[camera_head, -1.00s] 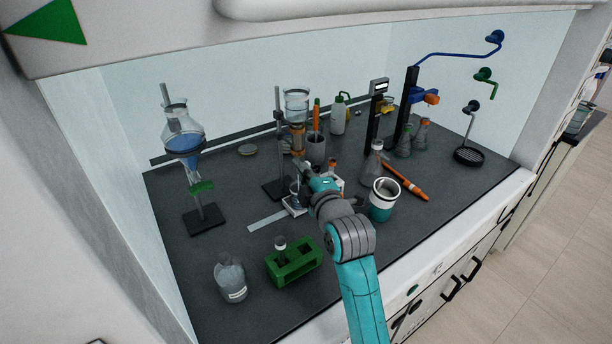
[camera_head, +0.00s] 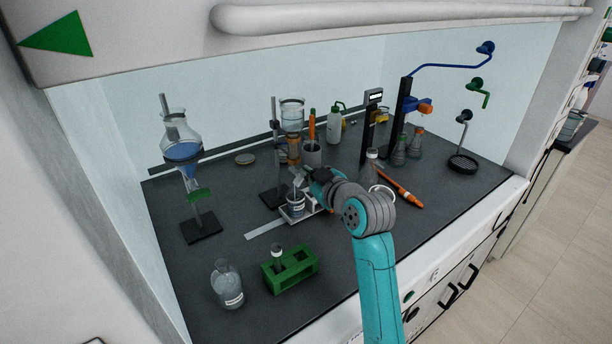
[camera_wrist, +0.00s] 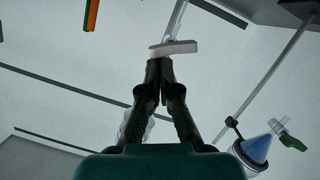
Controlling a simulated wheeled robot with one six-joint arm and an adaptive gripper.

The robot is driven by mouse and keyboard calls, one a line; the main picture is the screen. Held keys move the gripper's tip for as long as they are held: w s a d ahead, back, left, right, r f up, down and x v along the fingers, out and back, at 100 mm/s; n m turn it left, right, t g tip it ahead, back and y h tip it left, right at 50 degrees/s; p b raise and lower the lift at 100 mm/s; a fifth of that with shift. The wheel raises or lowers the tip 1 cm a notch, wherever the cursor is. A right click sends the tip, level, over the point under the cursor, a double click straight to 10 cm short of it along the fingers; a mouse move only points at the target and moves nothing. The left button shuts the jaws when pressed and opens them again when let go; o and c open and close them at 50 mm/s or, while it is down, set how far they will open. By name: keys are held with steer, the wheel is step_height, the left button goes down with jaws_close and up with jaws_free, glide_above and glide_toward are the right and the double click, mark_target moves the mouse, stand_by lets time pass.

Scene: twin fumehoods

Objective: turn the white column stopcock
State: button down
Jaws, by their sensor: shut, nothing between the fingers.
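The glass column (camera_head: 292,118) with an orange-brown band is clamped on a stand, left of the middle of the bench. Its white stopcock (camera_wrist: 174,48) shows in the wrist view as a pale bar across a clear glass stem. My gripper (camera_wrist: 160,62) is shut, with its dark fingertips together at the bar's near edge. They touch or almost touch it; I cannot tell which. In the head view my gripper (camera_head: 305,180) is below the column, above a small beaker (camera_head: 296,205), and the stopcock is small and hard to make out there.
A separating funnel (camera_head: 183,150) with a green stopcock (camera_head: 199,195) stands at left. A green rack (camera_head: 290,270) and a flask (camera_head: 227,285) are in front.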

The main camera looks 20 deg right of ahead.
steer(key=m, duration=0.1)
steer(key=d+m+y, duration=0.1)
steer(key=shift+w+f+m, duration=0.15)
steer(key=shift+m, duration=0.15)
stand_by(0.5)
stand_by(0.3)
